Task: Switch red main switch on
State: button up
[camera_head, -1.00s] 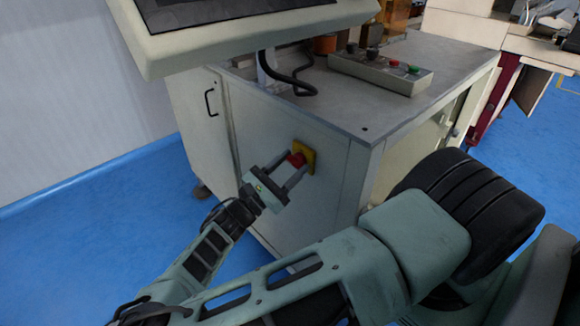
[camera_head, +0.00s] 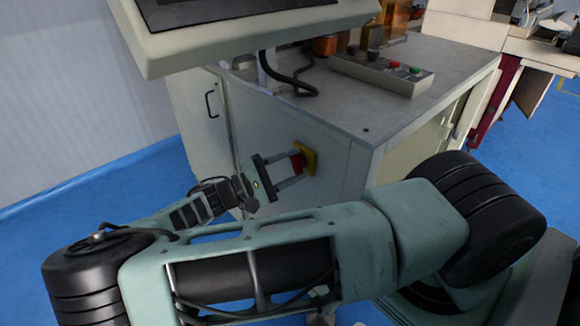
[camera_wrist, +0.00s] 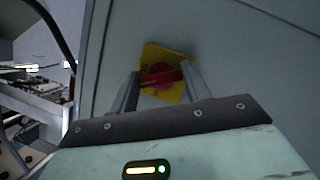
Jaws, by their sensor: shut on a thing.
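The red main switch (camera_wrist: 160,76) is a red rotary knob on a yellow square plate (camera_wrist: 158,55), set on the side panel of the grey cabinet. In the wrist view its handle bar lies nearly level, slightly tilted. In the head view the red switch (camera_head: 297,162) shows between my fingers, with the yellow plate (camera_head: 309,158) behind it. My gripper (camera_head: 296,168) reaches it from the left and is shut on the knob. In the wrist view my gripper's fingers (camera_wrist: 160,82) stand on either side of the knob.
The cabinet (camera_head: 270,120) carries a control box (camera_head: 385,72) with coloured buttons and a black cable (camera_head: 295,83) on top. A monitor (camera_head: 240,25) overhangs its left part. Blue floor (camera_head: 60,215) lies open at the left.

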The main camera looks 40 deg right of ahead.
jog(key=m+y, duration=0.2)
jog(key=m, duration=0.3)
jog(key=shift+m+p, duration=0.35)
jog(key=shift+m, duration=0.05)
dwell(0.4)
jog(key=o, duration=1)
jog(key=shift+c, duration=0.2)
jog(key=b+v, duration=0.2)
jog(key=v, duration=1.5)
jog(key=shift+w+a+r, duration=0.15)
jog(key=shift+w+r, duration=0.05)
jog(key=shift+r, duration=0.05)
